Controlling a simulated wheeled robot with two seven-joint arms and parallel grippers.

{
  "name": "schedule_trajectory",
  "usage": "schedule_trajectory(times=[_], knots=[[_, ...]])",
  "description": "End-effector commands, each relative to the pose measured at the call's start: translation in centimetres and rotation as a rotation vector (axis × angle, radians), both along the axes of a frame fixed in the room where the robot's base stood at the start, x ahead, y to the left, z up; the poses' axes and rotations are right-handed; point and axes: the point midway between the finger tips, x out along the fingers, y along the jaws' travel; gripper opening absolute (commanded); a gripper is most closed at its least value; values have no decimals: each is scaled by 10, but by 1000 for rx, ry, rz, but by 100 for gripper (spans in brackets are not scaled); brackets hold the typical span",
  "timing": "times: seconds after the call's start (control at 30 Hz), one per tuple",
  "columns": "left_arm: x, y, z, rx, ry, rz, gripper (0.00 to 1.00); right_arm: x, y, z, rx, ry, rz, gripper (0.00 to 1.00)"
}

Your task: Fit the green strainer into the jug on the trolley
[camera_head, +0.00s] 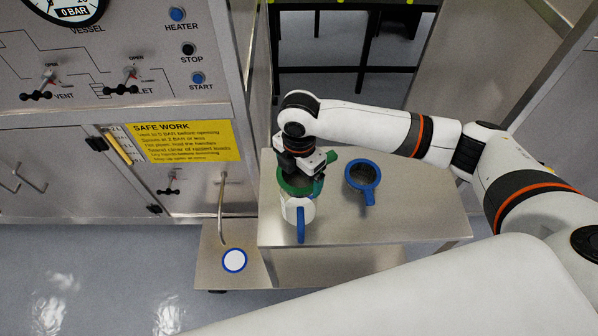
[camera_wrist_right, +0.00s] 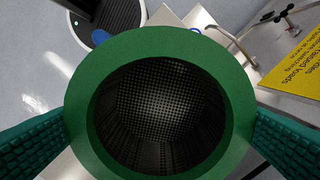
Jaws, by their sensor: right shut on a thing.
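The green strainer (camera_head: 290,186) is a green ring with a dark mesh cup. My right gripper (camera_head: 305,166) is shut on it from above. In the wrist view, the strainer's ring (camera_wrist_right: 160,43) fills the middle, between the two green-padded fingers of my right gripper (camera_wrist_right: 160,135). A pale jug with a blue handle (camera_head: 300,222) stands on the trolley (camera_head: 390,222), directly below the strainer in the head view. The strainer hides the jug's mouth, so I cannot tell how far it is inside or whether it is seated. My left gripper is not in view.
A second, blue-rimmed vessel (camera_head: 361,176) with a blue handle stands to the right on the trolley. A steel cabinet with a yellow sign (camera_head: 183,141) is at the left. A blue-rimmed white disc (camera_head: 234,260) lies on a low plate. The trolley's right side is clear.

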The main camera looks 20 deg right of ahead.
Motion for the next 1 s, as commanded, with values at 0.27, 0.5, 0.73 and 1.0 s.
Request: schedule_trajectory(times=[0.27, 0.5, 0.73, 1.0], knots=[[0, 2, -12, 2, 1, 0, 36, 0, 0, -17, -1, 0, -1, 71], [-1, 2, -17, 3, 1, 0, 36, 0, 0, -31, 0, 1, -1, 71], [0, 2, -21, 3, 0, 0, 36, 0, 0, -45, 0, 1, -1, 71], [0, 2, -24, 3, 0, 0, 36, 0, 0, -53, 0, 0, 0, 71]])
